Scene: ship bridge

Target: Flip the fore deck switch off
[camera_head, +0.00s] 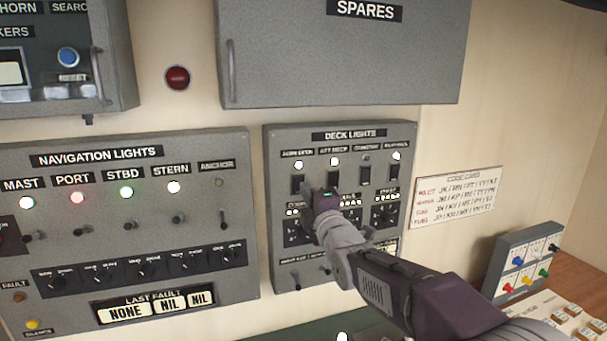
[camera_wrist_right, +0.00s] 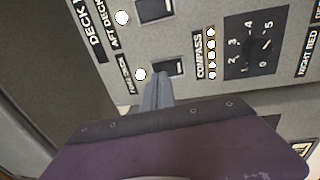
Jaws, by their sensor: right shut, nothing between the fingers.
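The DECK LIGHTS panel (camera_head: 345,136) is on the wall in the middle of the head view. Its leftmost rocker, the fore deck switch (camera_head: 298,184), has a lit white lamp (camera_head: 298,165) above it. In the right wrist view the fore deck switch (camera_wrist_right: 178,67) is partly hidden by my fingertips, and its lamp (camera_wrist_right: 140,74) is lit. My right gripper (camera_head: 307,191) is shut and empty, its tips at the lower part of this switch. I cannot tell whether they touch it. My left gripper is not in view.
The aft deck switch (camera_head: 332,179) is close on the right, its lamp lit. Dimmer knobs (camera_head: 389,214) sit below on the same panel. A SPARES cabinet (camera_head: 340,60) juts out above. The navigation lights panel (camera_head: 120,220) is on the left.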

